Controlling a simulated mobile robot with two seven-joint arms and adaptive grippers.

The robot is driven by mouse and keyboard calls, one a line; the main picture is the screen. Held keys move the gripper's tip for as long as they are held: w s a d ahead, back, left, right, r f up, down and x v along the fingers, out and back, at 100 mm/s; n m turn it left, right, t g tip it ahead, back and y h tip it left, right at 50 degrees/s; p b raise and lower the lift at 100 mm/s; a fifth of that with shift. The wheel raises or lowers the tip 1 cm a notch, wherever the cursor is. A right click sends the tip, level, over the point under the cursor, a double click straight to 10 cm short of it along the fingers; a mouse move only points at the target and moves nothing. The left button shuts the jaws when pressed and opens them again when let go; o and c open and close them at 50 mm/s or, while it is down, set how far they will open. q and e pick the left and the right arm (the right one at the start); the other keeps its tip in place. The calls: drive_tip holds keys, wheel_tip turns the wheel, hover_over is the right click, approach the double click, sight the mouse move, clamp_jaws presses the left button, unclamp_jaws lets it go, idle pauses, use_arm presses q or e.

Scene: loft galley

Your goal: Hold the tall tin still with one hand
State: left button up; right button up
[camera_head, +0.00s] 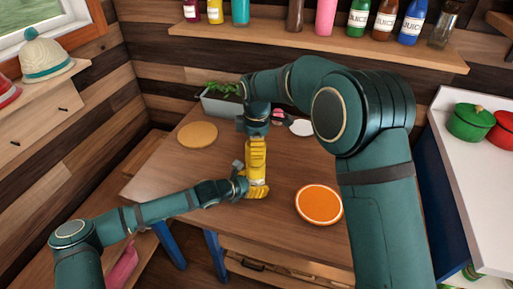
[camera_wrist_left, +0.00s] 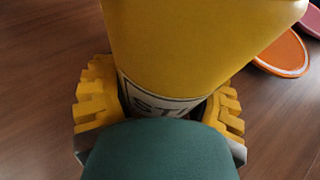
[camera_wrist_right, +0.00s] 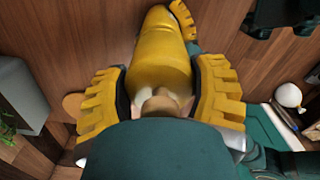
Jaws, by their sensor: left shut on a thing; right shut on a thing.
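The tall yellow tin (camera_head: 256,158) stands on the wooden table in the head view. My left gripper (camera_head: 253,188) is shut around its lower part, coming in from the left. In the left wrist view the tin (camera_wrist_left: 200,45) fills the middle, with a partly hidden pale label between the yellow fingers. My right gripper (camera_head: 257,135) is shut on the top end of the same tin from above. In the right wrist view the tin (camera_wrist_right: 161,62) runs away between the fingers, and a pale part shows at its near end. My own wrist hides the rest of the top.
An orange plate (camera_head: 319,204) lies right of the tin. A bottle shelf (camera_head: 400,47) runs above the table.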

drive_tip(key=shift+r, duration=0.15)
drive_tip(key=shift+r, duration=1.85)
use_arm(q)
drive_tip(key=o, duration=1.4)
